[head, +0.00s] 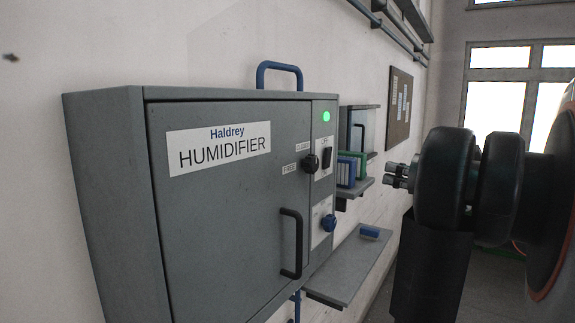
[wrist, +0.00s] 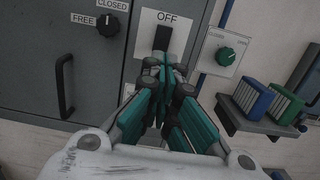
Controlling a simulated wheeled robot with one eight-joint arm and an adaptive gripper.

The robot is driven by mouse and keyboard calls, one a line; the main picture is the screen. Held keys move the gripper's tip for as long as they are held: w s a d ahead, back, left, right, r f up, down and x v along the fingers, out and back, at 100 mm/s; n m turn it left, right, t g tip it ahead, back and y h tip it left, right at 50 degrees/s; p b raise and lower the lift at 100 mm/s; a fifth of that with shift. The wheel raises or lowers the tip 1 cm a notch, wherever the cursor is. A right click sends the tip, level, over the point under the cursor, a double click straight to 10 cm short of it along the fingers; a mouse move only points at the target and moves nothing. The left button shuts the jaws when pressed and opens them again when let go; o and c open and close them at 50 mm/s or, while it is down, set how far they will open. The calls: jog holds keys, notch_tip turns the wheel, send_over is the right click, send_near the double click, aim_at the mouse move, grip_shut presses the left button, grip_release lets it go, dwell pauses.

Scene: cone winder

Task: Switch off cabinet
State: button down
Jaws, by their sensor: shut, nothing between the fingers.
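In the head view, the grey cabinet (head: 225,215) marked Haldrey HUMIDIFIER has a lit green lamp (head: 326,117) and a black rocker switch (head: 327,158) below an OFF label. The wrist view shows a black switch (wrist: 163,38) under an OFF label on a pale plate. My gripper (wrist: 166,72) is shut and empty, its tips just below that switch in the picture. They overlap its lower part, and I cannot tell whether they touch. In the head view my gripper (head: 391,176) appears right of the cabinet, pointing left.
The cabinet has a dark knob (head: 311,163), a blue knob (head: 329,223) and a black door handle (head: 291,244). The wrist view shows a green knob (wrist: 226,57) right of the switch and a shelf (wrist: 255,122) with green and blue books. A lower shelf (head: 352,262) juts from the wall.

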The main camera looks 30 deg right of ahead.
aim_at(329, 156)
jog(key=p+x, duration=0.3)
jog(key=x, duration=1)
jog(key=shift+w, duration=0.25)
jog(key=shift+w+r+g+h+p, duration=0.25)
jog(key=shift+r+g+h+p, duration=0.25)
jog(key=shift+p, duration=0.35)
jog(key=shift+a, duration=0.1)
